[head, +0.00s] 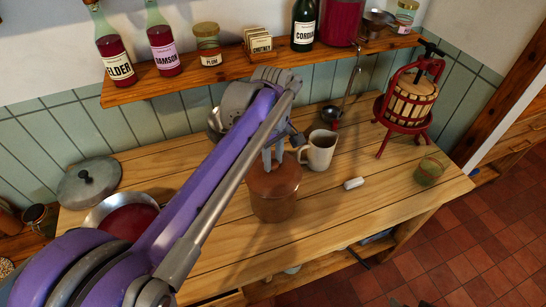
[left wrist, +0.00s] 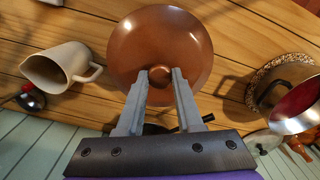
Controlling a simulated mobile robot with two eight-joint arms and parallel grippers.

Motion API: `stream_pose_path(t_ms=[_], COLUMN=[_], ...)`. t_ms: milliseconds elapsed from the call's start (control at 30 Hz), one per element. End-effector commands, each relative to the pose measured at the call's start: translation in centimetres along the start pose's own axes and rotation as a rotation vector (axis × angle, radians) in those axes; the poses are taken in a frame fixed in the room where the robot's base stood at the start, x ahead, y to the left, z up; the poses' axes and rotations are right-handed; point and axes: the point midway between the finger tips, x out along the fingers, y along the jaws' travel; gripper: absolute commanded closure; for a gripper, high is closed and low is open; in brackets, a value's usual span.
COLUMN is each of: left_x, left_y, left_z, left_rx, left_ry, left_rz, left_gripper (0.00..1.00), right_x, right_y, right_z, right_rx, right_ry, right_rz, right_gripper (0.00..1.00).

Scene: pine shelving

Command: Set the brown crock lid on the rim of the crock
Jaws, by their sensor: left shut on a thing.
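The brown crock (head: 275,208) stands on the pine worktop (head: 335,217) near the middle of the head view. The brown lid (head: 277,181) is at the top of the crock, looking roughly level; I cannot tell whether it touches the rim or hovers just above it. My left gripper (head: 273,158) points down over the lid. In the left wrist view the lid (left wrist: 160,35) is a round brown disc, and my left gripper (left wrist: 160,76) is shut on its knob. The lid hides the crock there. My right gripper is not in view.
A cream jug (head: 320,150) stands close to the right of the crock, with a small white cylinder (head: 354,184) nearer the front. A pan of red liquid (left wrist: 297,102) and a grey pot lid (head: 90,183) are on the left. A fruit press (head: 408,103) stands at right, below the bottle shelf (head: 185,81).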

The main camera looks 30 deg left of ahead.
Motion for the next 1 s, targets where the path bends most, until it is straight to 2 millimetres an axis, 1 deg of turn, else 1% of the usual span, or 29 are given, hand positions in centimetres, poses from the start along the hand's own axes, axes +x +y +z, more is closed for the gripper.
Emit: stream_pose_path(t_ms=[267,867,900,967,1000], left_x=[0.1,1.3,1.2,1.2,1.2], left_y=[0.0,0.0,0.0,0.0,0.0], left_z=[0.0,0.0,0.0,0.0,0.0], left_rx=[0.0,0.0,0.0,0.0,0.0], left_ry=[0.0,0.0,0.0,0.0,0.0], left_rz=[0.0,0.0,0.0,0.0,0.0], left_gripper=[1.0,1.0,0.58,0.47,0.4], right_x=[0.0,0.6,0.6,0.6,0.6], right_y=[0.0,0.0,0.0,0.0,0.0], right_z=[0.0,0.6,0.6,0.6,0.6], right_rx=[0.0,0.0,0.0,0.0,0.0], right_ry=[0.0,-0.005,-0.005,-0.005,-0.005], right_rz=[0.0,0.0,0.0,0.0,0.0], right_gripper=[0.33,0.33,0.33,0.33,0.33])
